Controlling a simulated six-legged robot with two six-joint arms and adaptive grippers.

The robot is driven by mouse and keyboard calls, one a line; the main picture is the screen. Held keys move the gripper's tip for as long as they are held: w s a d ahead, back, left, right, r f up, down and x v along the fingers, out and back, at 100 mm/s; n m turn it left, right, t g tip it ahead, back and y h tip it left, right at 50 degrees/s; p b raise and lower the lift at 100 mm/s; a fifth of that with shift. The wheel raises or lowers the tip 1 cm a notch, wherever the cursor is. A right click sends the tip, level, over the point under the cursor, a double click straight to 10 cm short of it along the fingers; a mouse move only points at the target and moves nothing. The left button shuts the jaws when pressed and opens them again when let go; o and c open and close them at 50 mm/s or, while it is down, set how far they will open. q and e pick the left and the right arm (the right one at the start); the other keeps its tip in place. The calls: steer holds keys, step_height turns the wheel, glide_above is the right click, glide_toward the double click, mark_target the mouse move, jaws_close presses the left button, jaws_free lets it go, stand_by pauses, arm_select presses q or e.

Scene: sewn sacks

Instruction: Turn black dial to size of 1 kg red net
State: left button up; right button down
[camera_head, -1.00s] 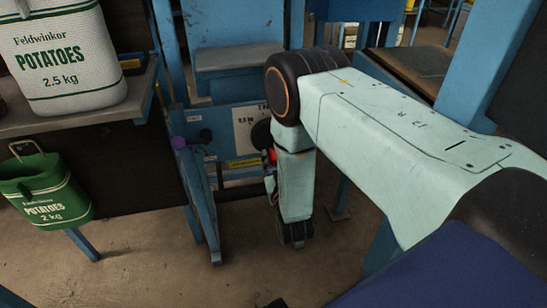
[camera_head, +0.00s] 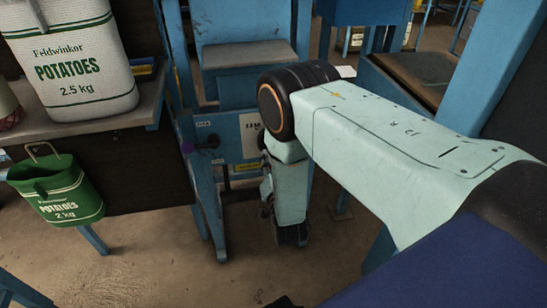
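My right arm comes in from the right and bends down in front of a blue machine (camera_head: 228,138). The machine bears a white plate (camera_head: 250,132) with dark print. A sliver of a black round part (camera_head: 262,140), perhaps the black dial, shows at the plate's right edge; my arm hides the rest. Its setting cannot be read. The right gripper is mostly hidden beside my lower arm; small dark and grey parts (camera_head: 267,192) there may belong to it, but no fingertips are clear. My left gripper is not in view. A reddish patterned sack (camera_head: 8,110) is cut off at the left edge.
A white 2.5 kg potato sack (camera_head: 72,65) stands on a bench (camera_head: 95,122) at left. A green 2 kg potato bag (camera_head: 58,190) hangs at the bench's front. A purple knob (camera_head: 187,147) and a small black knob (camera_head: 213,140) are on the machine. Floor below is open.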

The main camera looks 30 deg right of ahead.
steer(key=shift+a+r+m+p, duration=0.25)
steer(key=shift+m+p, duration=0.25)
steer(key=shift+m, duration=0.5)
steer(key=c, duration=1.1)
jaws_free()
steer(key=v, duration=1.2)
